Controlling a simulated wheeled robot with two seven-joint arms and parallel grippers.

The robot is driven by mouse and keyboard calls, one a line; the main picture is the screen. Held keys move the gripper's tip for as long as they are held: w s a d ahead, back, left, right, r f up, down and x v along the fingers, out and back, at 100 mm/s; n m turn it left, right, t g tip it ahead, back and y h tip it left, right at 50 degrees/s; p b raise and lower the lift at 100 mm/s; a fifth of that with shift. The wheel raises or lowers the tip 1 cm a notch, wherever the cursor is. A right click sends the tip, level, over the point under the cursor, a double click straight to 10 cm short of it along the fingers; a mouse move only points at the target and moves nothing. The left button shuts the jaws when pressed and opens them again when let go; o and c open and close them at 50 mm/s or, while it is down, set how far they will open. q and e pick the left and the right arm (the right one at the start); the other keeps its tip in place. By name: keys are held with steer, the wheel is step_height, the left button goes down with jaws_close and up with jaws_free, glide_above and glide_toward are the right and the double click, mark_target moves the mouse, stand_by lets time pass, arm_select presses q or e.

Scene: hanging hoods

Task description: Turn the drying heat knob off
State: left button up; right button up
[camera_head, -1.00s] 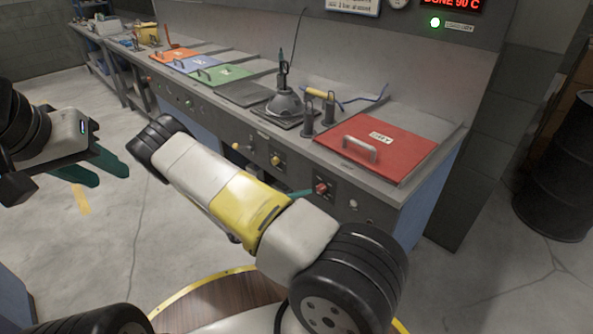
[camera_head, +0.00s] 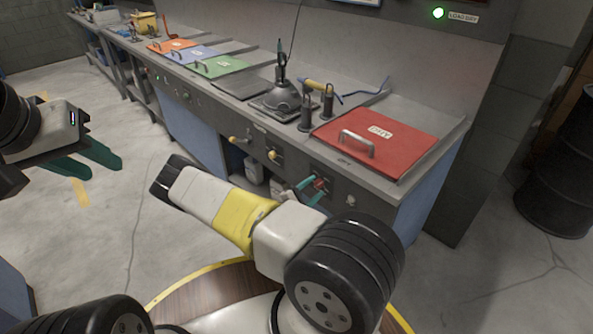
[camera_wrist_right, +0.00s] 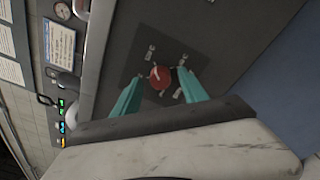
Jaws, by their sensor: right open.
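The red drying heat knob (camera_head: 319,184) sits on a dark plate on the bench's front panel, below the red DRY lid (camera_head: 375,139). In the right wrist view the knob (camera_wrist_right: 160,77) shows round and red with a pale pointer mark, with small labels around it. My right gripper (camera_head: 311,190) is open, its teal fingers at the knob. In the right wrist view its fingertips (camera_wrist_right: 158,80) lie on either side of the knob, with gaps showing, so it is not clamped. My left gripper (camera_head: 92,163) is open and empty at the left, over the floor, far from the bench.
Yellowish knobs (camera_head: 273,155) sit further left on the same panel. A green lamp (camera_head: 438,13) glows on the hood above. A black drum (camera_head: 560,170) stands at the right. The floor left of the bench is clear.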

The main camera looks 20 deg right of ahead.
steer(key=shift+d, duration=0.1)
jaws_close()
